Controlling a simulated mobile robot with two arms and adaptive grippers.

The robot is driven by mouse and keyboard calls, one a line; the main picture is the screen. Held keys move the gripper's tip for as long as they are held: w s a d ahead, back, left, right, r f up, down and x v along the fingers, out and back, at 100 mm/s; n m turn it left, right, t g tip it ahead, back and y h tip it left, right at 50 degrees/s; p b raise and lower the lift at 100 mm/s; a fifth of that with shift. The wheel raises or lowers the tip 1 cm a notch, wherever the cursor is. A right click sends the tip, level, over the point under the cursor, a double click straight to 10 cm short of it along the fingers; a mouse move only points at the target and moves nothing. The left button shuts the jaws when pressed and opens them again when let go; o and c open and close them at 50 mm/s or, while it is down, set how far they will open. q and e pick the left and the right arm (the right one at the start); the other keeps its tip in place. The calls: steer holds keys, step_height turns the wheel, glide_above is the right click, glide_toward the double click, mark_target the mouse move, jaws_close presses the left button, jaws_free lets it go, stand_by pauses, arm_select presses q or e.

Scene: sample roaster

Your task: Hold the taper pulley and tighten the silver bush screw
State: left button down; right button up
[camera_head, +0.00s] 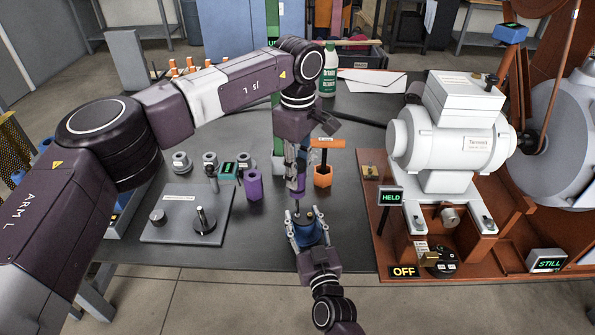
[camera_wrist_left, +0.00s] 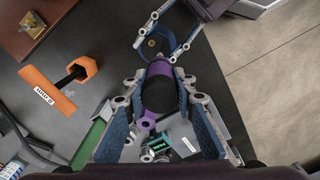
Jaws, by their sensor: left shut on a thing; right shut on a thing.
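My left gripper (camera_head: 296,184) points down and is shut on a purple-and-black driver (camera_wrist_left: 160,85), whose thin shaft runs down toward my right gripper. The left wrist view shows the left fingers (camera_wrist_left: 162,112) on both sides of its handle. My right gripper (camera_head: 308,236) comes up from the front edge, its blue fingers shut around the dark, round taper pulley (camera_head: 304,216). In the left wrist view the pulley (camera_wrist_left: 153,46), with a small gold-coloured spot, sits between the right fingers (camera_wrist_left: 170,42). I cannot make out the silver bush screw or whether the driver tip touches it.
An orange hex-handled tool (camera_head: 323,175) stands close right of my left gripper. A purple hex piece (camera_head: 253,184), a small display (camera_head: 228,169) and a grey plate with a post (camera_head: 170,224) are left. The motor (camera_head: 455,143) stands right. A white sheet (camera_head: 372,81) lies behind.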

arm_select(q)
steer(key=shift+r, duration=1.15)
steer(key=shift+r, duration=2.5)
arm_select(e)
steer(key=o, duration=1.5)
steer(key=shift+c, duration=0.2)
